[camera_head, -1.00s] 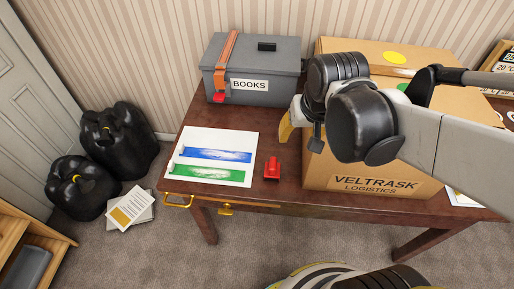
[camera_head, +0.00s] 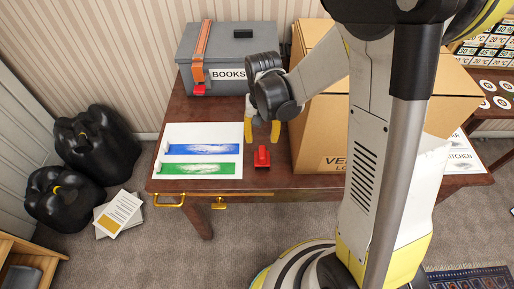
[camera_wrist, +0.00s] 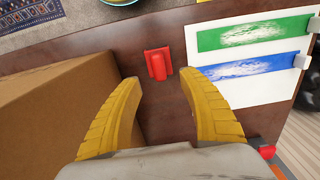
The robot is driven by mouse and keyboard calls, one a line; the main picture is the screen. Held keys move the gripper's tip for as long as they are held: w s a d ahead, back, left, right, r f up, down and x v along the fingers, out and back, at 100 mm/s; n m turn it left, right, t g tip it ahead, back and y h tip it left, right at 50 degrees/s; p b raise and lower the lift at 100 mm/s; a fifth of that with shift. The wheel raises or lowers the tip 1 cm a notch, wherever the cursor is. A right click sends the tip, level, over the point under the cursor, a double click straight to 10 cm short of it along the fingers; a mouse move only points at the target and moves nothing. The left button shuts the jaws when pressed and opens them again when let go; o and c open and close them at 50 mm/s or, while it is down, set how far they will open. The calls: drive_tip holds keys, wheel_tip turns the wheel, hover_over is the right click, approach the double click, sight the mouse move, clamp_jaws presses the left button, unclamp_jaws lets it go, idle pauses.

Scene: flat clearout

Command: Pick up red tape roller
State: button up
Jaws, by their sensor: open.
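The red tape roller (camera_head: 262,157) lies on the brown desk (camera_head: 232,188), right of the white sheet with the blue and green strips. In the wrist view the red roller (camera_wrist: 158,63) shows ahead of the fingertips, roughly between their lines. My gripper (camera_head: 262,131) is above the desk behind the roller, with its yellow fingers pointing down. In the wrist view the fingers (camera_wrist: 166,85) are apart with nothing between them. The roller is apart from both fingers.
A cardboard box (camera_head: 312,133) stands close on the right of my gripper. A grey box labelled BOOKS (camera_head: 223,50) with another red item (camera_head: 199,89) on its front stands behind. The strip sheet (camera_head: 198,128) lies left. Black bags (camera_head: 98,145) lie on the floor.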

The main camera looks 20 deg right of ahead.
sight(262, 151)
wheel_tip(262, 151, down, 5)
drive_tip(key=shift+r+b, duration=0.2)
drive_tip(key=shift+b, duration=0.55)
drive_tip(key=f+b, duration=0.2)
drive_tip(key=f, duration=0.3)
drive_tip(key=shift+w+d+f+b, duration=0.1)
drive_tip(key=shift+w+d+b, duration=0.15)
drive_tip(key=shift+b, duration=0.15)
clamp_jaws()
